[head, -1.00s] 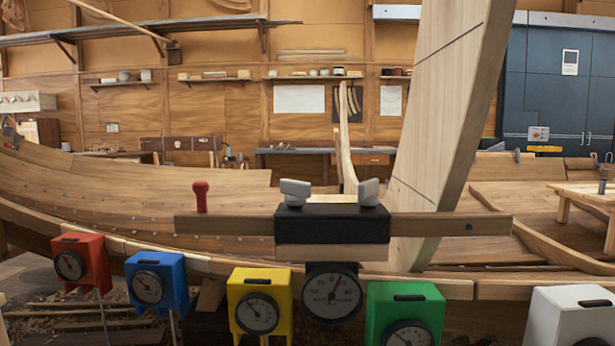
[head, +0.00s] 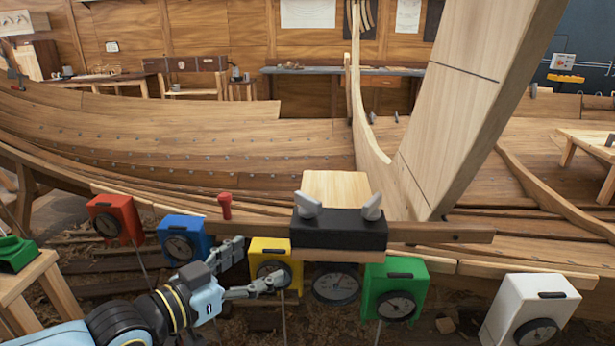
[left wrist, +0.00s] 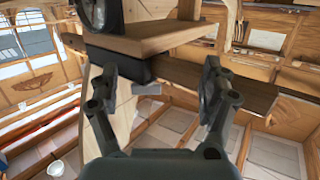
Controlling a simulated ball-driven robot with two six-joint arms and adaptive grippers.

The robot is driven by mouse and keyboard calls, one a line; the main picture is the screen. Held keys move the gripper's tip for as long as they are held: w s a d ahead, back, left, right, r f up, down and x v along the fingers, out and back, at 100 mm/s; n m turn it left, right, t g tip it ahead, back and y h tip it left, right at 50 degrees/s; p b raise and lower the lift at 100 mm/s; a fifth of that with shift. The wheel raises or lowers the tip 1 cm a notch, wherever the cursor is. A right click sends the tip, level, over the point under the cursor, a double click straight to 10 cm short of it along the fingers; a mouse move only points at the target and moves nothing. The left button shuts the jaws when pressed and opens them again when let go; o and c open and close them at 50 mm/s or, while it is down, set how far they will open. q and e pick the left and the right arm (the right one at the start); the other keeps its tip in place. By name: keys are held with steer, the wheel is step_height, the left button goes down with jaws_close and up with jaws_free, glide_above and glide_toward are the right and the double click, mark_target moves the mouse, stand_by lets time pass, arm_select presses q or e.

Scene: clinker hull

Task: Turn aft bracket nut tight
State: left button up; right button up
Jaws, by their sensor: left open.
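A black bracket (head: 338,230) sits on a wooden beam (head: 440,233) at the foot of the pale upright timber. Two grey knobs, likely its nuts, stand on it: a left one (head: 308,205) and a right one (head: 374,207). I cannot tell which is aft. My left gripper (head: 262,260) is open and empty, left of and below the bracket, overlapping the yellow box. In the left wrist view the black bracket (left wrist: 120,64) and one grey knob (left wrist: 147,88) show beyond the spread fingers (left wrist: 160,68). My right gripper is out of view.
A red-handled peg (head: 225,205) stands on the beam's left part. Boxes with dials line the front: red (head: 116,213), blue (head: 185,232), yellow (head: 270,247), green (head: 397,272) and white (head: 540,300). A round gauge (head: 336,285) hangs below the bracket.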

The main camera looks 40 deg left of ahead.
arm_select(q)
steer(key=t+h+p, duration=0.1)
glide_toward(305, 199)
steer(key=w, duration=0.3)
steer(key=w+b, duration=0.1)
steer(key=shift+w+d+f, duration=0.25)
steer(key=shift+w+d, duration=0.05)
steer(key=shift+w, duration=0.05)
steer(key=w+b, duration=0.1)
steer(key=b, duration=0.1)
steer(key=w+b, duration=0.3)
steer(key=b, duration=0.2)
steer(key=shift+w+d+f, duration=0.15)
steer(key=shift+w+d, duration=0.15)
steer(key=shift+w, duration=0.1)
steer(key=shift+w+d+b, duration=0.15)
steer(key=shift+w+b, duration=0.25)
steer(key=shift+w, duration=0.1)
steer(key=shift+r, duration=0.2)
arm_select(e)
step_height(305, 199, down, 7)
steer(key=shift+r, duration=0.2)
arm_select(q)
steer(key=shift+c, duration=0.4)
